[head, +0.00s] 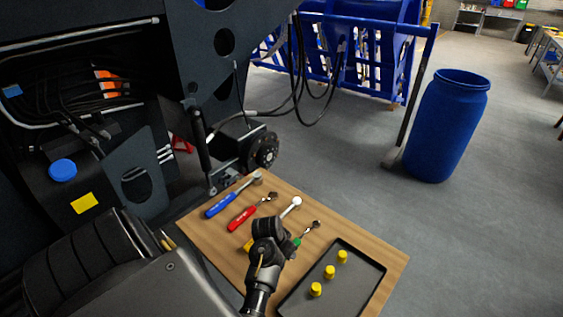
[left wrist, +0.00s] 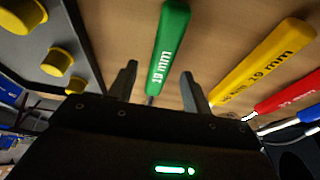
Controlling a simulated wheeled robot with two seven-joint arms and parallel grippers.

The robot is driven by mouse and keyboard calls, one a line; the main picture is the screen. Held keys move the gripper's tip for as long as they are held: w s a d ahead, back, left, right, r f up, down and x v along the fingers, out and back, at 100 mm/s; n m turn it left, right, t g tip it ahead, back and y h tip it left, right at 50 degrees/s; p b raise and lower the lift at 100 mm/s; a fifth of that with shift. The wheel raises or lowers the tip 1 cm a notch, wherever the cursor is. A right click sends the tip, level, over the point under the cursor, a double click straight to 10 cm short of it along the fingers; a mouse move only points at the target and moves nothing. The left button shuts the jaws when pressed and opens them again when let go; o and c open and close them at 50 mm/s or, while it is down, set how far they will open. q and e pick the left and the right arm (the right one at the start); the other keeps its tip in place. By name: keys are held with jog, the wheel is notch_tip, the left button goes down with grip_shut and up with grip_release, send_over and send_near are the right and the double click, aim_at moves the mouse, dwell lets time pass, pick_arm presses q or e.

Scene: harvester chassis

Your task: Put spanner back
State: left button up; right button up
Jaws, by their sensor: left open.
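The green-handled 19 mm spanner (head: 316,225) lies on the wooden table. Its green handle (left wrist: 169,45) shows in the left wrist view. My left gripper (head: 286,242) is open over this handle in the head view. In the left wrist view my left gripper (left wrist: 159,78) has one finger on each side of the handle, not closed on it. The head view hides most of the green handle behind the gripper. A red-handled spanner (head: 241,217) and a yellow-handled 19 mm tool (left wrist: 268,62) with a round silver head lie beside it. My right gripper is not in view.
A blue-handled ratchet (head: 224,204) lies farthest left in the tool row. A dark tray (head: 361,265) with three yellow caps (head: 330,272) sits at the table's right. The dark machine chassis (head: 135,180) stands at left. A blue barrel (head: 446,125) stands beyond on open floor.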

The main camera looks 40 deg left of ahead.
pick_arm(q)
jog(key=v, duration=0.9)
jog(key=shift+r, duration=0.2)
jog(key=shift+s, duration=0.1)
